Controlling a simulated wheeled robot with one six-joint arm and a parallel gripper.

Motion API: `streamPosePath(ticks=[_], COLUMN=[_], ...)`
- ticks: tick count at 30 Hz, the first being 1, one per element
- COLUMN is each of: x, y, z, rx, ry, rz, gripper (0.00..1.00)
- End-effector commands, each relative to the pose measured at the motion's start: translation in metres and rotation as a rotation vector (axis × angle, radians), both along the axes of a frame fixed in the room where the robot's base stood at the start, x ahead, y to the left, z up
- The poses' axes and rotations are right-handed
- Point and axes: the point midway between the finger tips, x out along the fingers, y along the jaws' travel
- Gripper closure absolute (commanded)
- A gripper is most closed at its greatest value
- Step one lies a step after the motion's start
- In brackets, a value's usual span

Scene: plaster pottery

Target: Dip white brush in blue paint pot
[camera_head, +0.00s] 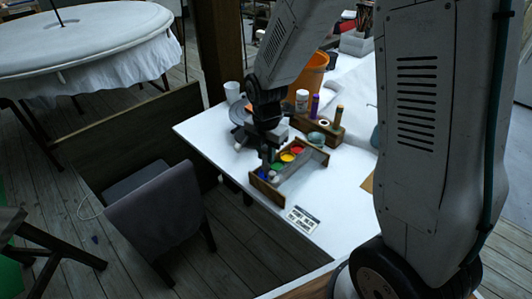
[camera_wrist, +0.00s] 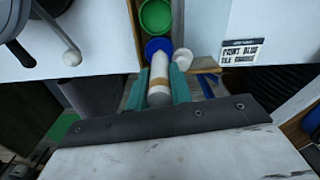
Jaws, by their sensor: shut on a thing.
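My gripper (camera_head: 268,164) is over the near-left end of the wooden paint tray (camera_head: 295,190). In the wrist view its teal fingers are shut on a white brush (camera_wrist: 159,82) with a tan band. The far end of the brush overlaps the near edge of the blue paint pot (camera_wrist: 158,46). I cannot tell whether the brush is in the paint or just above it. The blue pot also shows as a small patch under my gripper in the head view (camera_head: 263,174). A green pot (camera_wrist: 156,16) sits beyond the blue one.
A yellow pot (camera_head: 287,157) and a red pot (camera_head: 297,150) stand farther along the tray. A white round item (camera_wrist: 183,57) is beside the blue pot. A printed card (camera_head: 302,219) lies on the white table. A wooden holder (camera_head: 330,133) and orange bucket (camera_head: 312,75) stand behind.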

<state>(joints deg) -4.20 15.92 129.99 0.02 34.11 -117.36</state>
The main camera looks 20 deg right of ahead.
Motion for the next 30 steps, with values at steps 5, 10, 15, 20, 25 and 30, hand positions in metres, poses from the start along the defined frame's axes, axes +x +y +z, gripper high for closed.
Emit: streamPosePath(ticks=[5, 10, 15, 20, 25, 30], x=[0.001, 0.000, 0.001, 0.001, 0.000, 0.000], y=[0.000, 0.000, 0.000, 0.000, 0.000, 0.000], z=[0.017, 0.034, 0.051, 0.064, 0.069, 0.069], rx=[0.000, 0.000, 0.000, 0.000, 0.000, 0.000], ry=[-0.004, -0.002, -0.004, -0.002, 0.000, 0.000], rz=[0.000, 0.000, 0.000, 0.000, 0.000, 0.000], gripper=[1.00, 1.00, 1.00, 1.00, 1.00, 1.00])
